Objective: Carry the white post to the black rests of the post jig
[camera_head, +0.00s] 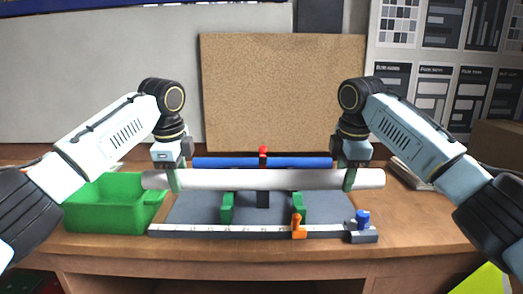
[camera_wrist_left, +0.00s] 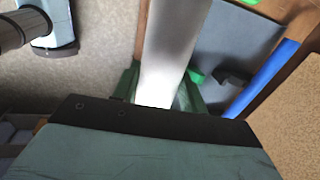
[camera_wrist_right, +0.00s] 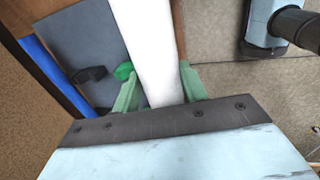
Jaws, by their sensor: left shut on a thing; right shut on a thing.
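The white post (camera_head: 262,180) is held level, running left to right across the post jig (camera_head: 190,207), whose base is a grey plate. My left gripper (camera_head: 175,181) is shut on the post near its left end, and my right gripper (camera_head: 349,180) is shut on it near its right end. The post also shows between the fingers in the left wrist view (camera_wrist_left: 172,55) and the right wrist view (camera_wrist_right: 148,45). A black block (camera_head: 263,200) shows below the post at the jig's middle; its top is hidden. Green supports (camera_head: 227,208) (camera_head: 299,204) stand either side of it. I cannot tell the gap under the post.
A blue bar (camera_head: 220,162) with a red clamp (camera_head: 263,153) lies behind the post. An orange stop (camera_head: 298,226) and a blue knob (camera_head: 362,218) are along the jig's front strip (camera_head: 220,230). A green bin (camera_head: 105,205) stands left. The table (camera_head: 420,235) is clear at front right.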

